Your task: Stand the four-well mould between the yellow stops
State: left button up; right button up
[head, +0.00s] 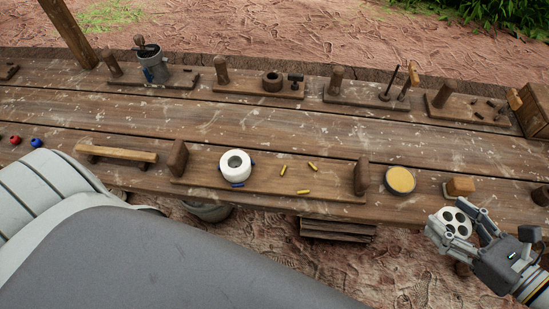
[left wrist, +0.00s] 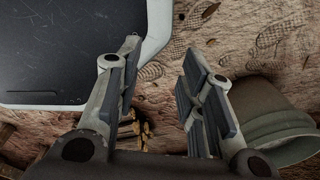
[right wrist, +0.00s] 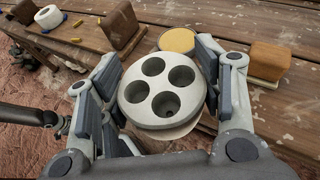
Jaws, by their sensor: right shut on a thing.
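The four-well mould (head: 452,218) is a pale grey disc with four round holes. My right gripper (head: 458,222) is shut on it, off the table's front edge at the right. In the right wrist view the mould (right wrist: 148,113) sits between the fingers, its wells facing the camera. The yellow stops are small pegs (head: 283,170) (head: 312,166) (head: 304,191) on a wooden board (head: 335,185), with bare wood between them. My left gripper (left wrist: 160,70) is open and empty above the ground in the left wrist view; it is not visible in the head view.
A white ring-shaped mould (head: 235,165) stands among blue stops (head: 237,184) on the same board. Upright wooden blocks (head: 178,158) (head: 361,175) stand at the board's ends. A yellow-topped round dish (head: 400,180) and a wooden block tool (head: 460,187) lie right of it.

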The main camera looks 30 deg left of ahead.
aim_at(300, 177)
jog(key=k+j, duration=0.15)
jog(key=j, duration=0.25)
jog(key=k+j, duration=0.1)
jog(key=j, duration=0.3)
jog(key=k+j, duration=0.15)
jog(key=j, duration=0.3)
jog(key=k+j, duration=0.1)
jog(key=j, duration=0.3)
jog(key=k+j, duration=0.15)
jog(key=j, duration=0.8)
jog(key=z, duration=0.05)
